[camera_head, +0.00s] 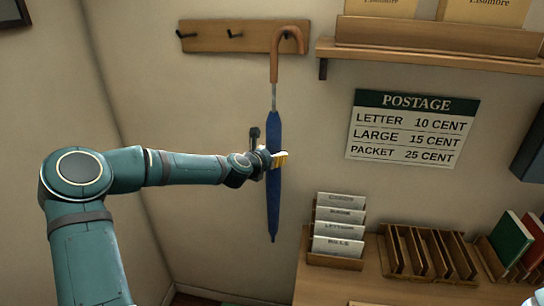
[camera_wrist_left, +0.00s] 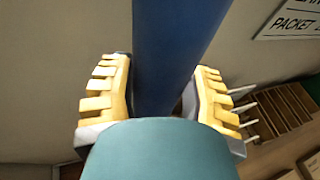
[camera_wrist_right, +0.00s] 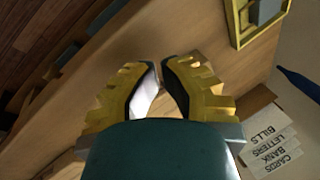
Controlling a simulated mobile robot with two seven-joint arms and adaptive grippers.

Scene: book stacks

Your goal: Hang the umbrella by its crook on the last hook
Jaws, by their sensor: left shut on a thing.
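The umbrella (camera_head: 273,205) hangs nearly upright in the head view, with a furled blue canopy and a brown crook at the top. My left gripper (camera_head: 272,160) is shut on the middle of the canopy. The left wrist view shows the blue canopy (camera_wrist_left: 175,45) between the yellow-padded fingers. The wooden hook rack (camera_head: 208,37) is on the wall, with dark hooks at its left and middle. The crook overlaps its right end, at the last hook; I cannot tell whether it rests on the hook.
A wooden shelf (camera_head: 430,36) juts out just right of the rack. A postage sign (camera_head: 412,128) is on the wall. Below, a desk holds a card holder (camera_head: 337,235) and a slotted wooden rack (camera_head: 428,252).

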